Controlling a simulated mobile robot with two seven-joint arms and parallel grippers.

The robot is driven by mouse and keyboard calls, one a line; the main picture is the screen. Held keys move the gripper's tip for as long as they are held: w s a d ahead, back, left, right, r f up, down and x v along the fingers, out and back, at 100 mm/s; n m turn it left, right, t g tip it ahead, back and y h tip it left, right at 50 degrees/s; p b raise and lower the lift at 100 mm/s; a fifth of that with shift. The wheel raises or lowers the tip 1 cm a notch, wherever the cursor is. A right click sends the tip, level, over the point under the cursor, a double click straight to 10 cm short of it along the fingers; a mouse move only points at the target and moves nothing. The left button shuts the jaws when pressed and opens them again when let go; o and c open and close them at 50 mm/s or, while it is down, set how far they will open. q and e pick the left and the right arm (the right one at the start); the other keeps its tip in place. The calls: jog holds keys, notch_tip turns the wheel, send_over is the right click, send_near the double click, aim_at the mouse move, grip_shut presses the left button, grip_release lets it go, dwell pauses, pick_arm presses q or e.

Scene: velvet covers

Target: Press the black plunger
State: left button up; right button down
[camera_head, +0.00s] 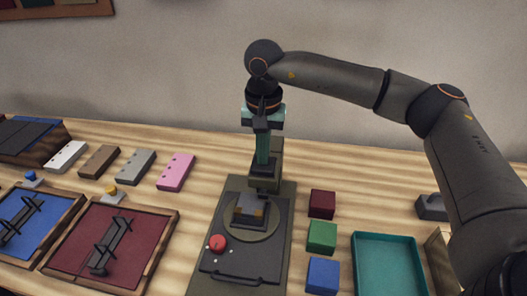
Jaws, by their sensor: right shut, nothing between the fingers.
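The press (206,258) is a dark machine with a flat base in the middle of the table. The black plunger (264,171) appears to be the dark block at its upper end, in front of an olive column. My right gripper (263,159) points straight down above the plunger, its teal fingers shut and empty. The tips are at the plunger's top; whether they touch it I cannot tell. Below, a grey block with a yellowish part (250,209) sits on a round plate (235,232). My left gripper is not in view.
A red button (217,242) is on the base's left. Red (322,204), green (321,236) and blue (322,275) blocks and a teal tray (360,258) stand to the right. Blue (60,213) and dark red (140,245) framed panels and several coloured bars lie left.

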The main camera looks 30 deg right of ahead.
jog(key=shift+s+f, duration=0.15)
jog(key=shift+f, duration=0.25)
notch_tip(320, 180, up, 13)
jog(key=shift+r, duration=0.2)
